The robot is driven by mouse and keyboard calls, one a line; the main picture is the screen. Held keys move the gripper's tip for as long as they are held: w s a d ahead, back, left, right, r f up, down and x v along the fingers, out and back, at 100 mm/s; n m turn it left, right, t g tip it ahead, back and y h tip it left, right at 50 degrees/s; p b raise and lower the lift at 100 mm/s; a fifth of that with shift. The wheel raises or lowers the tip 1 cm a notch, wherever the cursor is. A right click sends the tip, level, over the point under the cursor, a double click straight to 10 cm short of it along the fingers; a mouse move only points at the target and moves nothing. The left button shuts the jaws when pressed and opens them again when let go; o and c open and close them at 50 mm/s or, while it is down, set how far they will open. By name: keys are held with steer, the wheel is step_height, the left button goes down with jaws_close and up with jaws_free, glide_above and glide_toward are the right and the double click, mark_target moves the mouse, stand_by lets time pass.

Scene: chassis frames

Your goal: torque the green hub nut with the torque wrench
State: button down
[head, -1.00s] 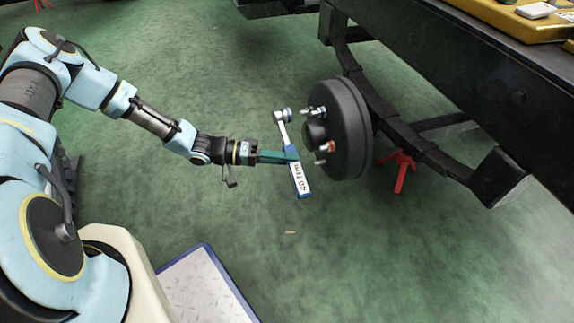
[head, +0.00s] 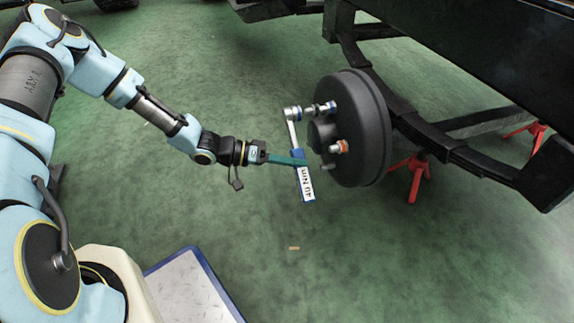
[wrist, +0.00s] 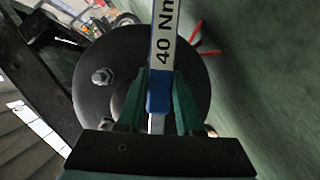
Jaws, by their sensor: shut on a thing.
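The torque wrench (head: 305,183) has a blue handle with a white "40 Nm" label, and a silver shaft rising to a blue-ringed head. My gripper (head: 298,161), with teal fingers, is shut on the handle just above the label. In the wrist view the handle (wrist: 164,45) stands between the two fingers. The wrench head points right, toward the hub's upper stud, which carries a blue-marked nut (head: 330,107). I cannot tell whether they touch. An orange nut (head: 340,147) sits lower on the black hub drum (head: 362,135). I cannot make out a green nut in either view.
The black chassis frame (head: 480,60) and its leaf spring (head: 430,150) lie right of the drum. A red stand (head: 415,178) is beneath. A pale plate with a blue edge (head: 195,285) lies at lower left.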

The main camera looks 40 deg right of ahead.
steer(key=shift+s+d, duration=0.3)
steer(key=shift+d, duration=0.5)
steer(key=shift+s+d+r+n, duration=0.25)
steer(key=shift+s+r+n, duration=0.05)
steer(key=shift+r, duration=0.15)
steer(key=r, duration=0.1)
steer(key=s+n+g, duration=0.1)
steer(key=r+n+p, duration=0.1)
steer(key=shift+s+a+r, duration=0.25)
steer(key=shift+a+r, duration=0.05)
steer(key=r+n+p, duration=0.1)
steer(key=r+n+g+h+p, duration=0.1)
steer(key=r, duration=0.1)
steer(key=s+r+n+p, duration=0.1)
steer(key=n, duration=0.1)
steer(key=shift+a+r+g, duration=0.2)
steer(key=shift+r+g, duration=0.1)
steer(key=shift+r, duration=0.1)
steer(key=shift+s+d, duration=0.1)
steer(key=shift+d, duration=0.3)
steer(key=shift+s+d, duration=0.25)
steer(key=shift+d, duration=0.25)
steer(key=shift+a, duration=0.1)
stand_by(0.4)
steer(key=shift+w+a+p, duration=0.35)
steer(key=shift+a, duration=0.35)
steer(key=shift+w+a+p, duration=0.3)
steer(key=shift+a, duration=0.4)
